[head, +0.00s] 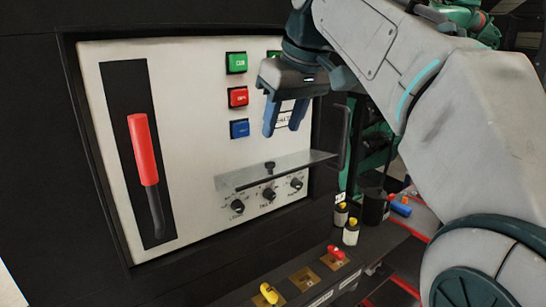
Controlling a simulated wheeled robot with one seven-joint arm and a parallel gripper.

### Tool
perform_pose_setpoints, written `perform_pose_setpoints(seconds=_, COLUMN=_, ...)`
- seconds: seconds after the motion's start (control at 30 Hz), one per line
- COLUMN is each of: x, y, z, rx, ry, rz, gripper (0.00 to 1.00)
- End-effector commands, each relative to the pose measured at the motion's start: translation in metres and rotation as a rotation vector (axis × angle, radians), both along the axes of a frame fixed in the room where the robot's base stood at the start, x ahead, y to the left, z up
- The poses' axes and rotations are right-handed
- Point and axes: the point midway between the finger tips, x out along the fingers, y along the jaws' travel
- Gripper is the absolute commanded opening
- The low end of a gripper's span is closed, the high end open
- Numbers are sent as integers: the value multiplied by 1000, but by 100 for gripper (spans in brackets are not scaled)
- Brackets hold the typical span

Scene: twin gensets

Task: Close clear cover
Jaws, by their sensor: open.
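The clear cover (290,167) is a see-through, greyish flap on the white control panel (185,150). It sits just above a row of three black knobs (268,194) and appears raised, sticking out from the panel, with the knobs exposed below it. A small dark knob or catch (270,166) shows at the cover. My gripper (283,130) points down in front of the panel, above the cover. Its two fingers are apart with nothing between them. I cannot tell whether the fingertips touch anything.
A red-handled lever (143,150) is at the panel's left. Green (236,63), red (238,96) and blue (239,128) buttons are left of my gripper. A black door handle (345,135) is right. Small bottles (351,232), yellow (269,293) and red (335,252) items occupy the ledge below.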

Motion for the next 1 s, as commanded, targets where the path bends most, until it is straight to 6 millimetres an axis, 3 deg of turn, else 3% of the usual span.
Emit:
perform_pose_setpoints(seconds=0.2, x=13, y=10, z=-41, rx=-1, ry=3, rz=1, gripper=41)
perform_pose_setpoints(seconds=0.4, x=22, y=16, z=-67, rx=-1, ry=3, rz=1, gripper=41)
perform_pose_setpoints(seconds=0.83, x=27, y=18, z=-78, rx=-1, ry=-2, rz=1, gripper=41)
perform_pose_setpoints(seconds=0.87, x=27, y=18, z=-78, rx=-1, ry=-1, rz=1, gripper=38)
perform_pose_setpoints(seconds=1.0, x=27, y=18, z=-78, rx=0, ry=0, rz=0, gripper=0)
